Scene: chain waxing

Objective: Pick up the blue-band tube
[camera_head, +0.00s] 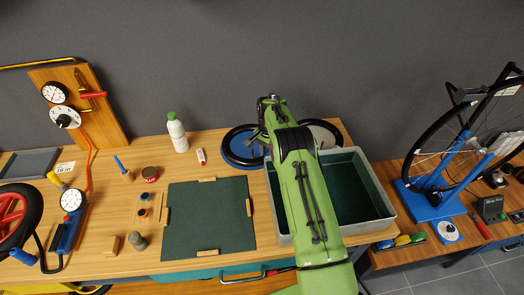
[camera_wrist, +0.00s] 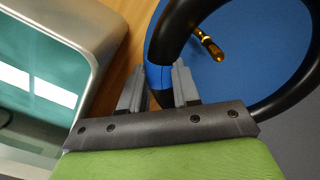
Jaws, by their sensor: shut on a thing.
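The blue-band tube (camera_wrist: 297,80) is a thick black ring with a blue band and a brass valve, lying over a blue disc (camera_wrist: 235,60). In the wrist view, my gripper (camera_wrist: 160,85) is shut on the ring at the blue band, with one grey finger on each side. In the head view, the tube (camera_head: 226,146) lies on the blue disc at the back of the bench, left of my green arm. My arm hides my fingertips and part of the ring's right side there. I cannot tell whether the tube is lifted off the disc.
A second black ring (camera_head: 340,132) lies on a grey disc, partly behind my arm. A grey-rimmed bin (camera_head: 379,185) stands close by. A dark green mat (camera_head: 208,222), white bottle (camera_head: 177,134) and small red-and-white tube (camera_head: 201,156) are to the left.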

